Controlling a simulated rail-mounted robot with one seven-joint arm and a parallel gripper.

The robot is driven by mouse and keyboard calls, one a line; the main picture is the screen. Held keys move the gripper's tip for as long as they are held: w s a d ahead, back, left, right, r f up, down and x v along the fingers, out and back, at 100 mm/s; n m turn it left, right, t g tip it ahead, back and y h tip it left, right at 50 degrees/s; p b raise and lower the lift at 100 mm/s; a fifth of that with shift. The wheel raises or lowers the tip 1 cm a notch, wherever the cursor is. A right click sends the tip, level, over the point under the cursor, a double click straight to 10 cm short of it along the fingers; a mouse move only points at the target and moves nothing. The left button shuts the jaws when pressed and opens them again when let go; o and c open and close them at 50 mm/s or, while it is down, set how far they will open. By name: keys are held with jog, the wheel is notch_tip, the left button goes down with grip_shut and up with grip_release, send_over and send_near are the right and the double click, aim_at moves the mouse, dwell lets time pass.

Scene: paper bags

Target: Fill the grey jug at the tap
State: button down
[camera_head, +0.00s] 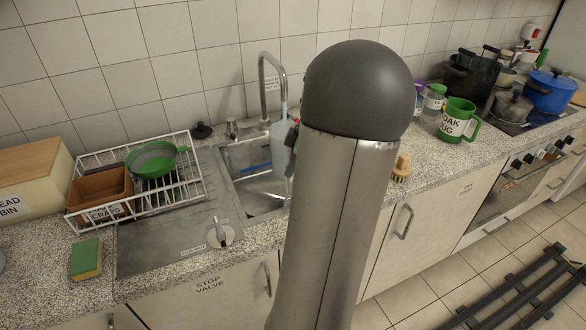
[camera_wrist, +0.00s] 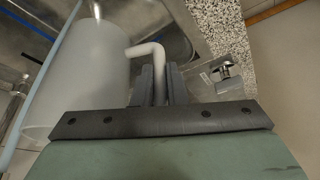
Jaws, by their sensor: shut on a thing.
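The grey jug (camera_wrist: 92,85) fills the left of the wrist view. Its bent handle (camera_wrist: 150,49) runs between the two dark fingers of my gripper (camera_wrist: 159,88), which are shut on it. The tap (camera_head: 264,75) arches over the sink (camera_head: 248,185). A pale blue strip (camera_head: 278,155) hangs below its spout and looks like running water. A thin pale blue line (camera_wrist: 43,70) passes the jug's left side in the wrist view. I cannot see into the jug.
A metal lever (camera_head: 219,234) stands on the drainboard left of the sink; it also shows in the wrist view (camera_wrist: 226,76). A dish rack (camera_head: 188,172) with a green colander (camera_head: 152,160) is further left. A green jug (camera_head: 457,121) stands right.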

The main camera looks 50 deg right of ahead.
jog(key=shift+w+d+f+p, duration=0.25)
jog(key=shift+w+d+p, duration=0.15)
jog(key=shift+w+d, duration=0.9)
jog(key=shift+w+d+f+p, duration=0.35)
jog(key=shift+w+d, duration=0.8)
jog(key=shift+d, duration=0.3)
jog(key=shift+w+d+f+p, duration=0.2)
jog(key=shift+w+d+p, duration=0.2)
jog(key=shift+w+d, duration=0.9)
jog(key=shift+s, duration=0.1)
jog(key=shift+d, duration=0.1)
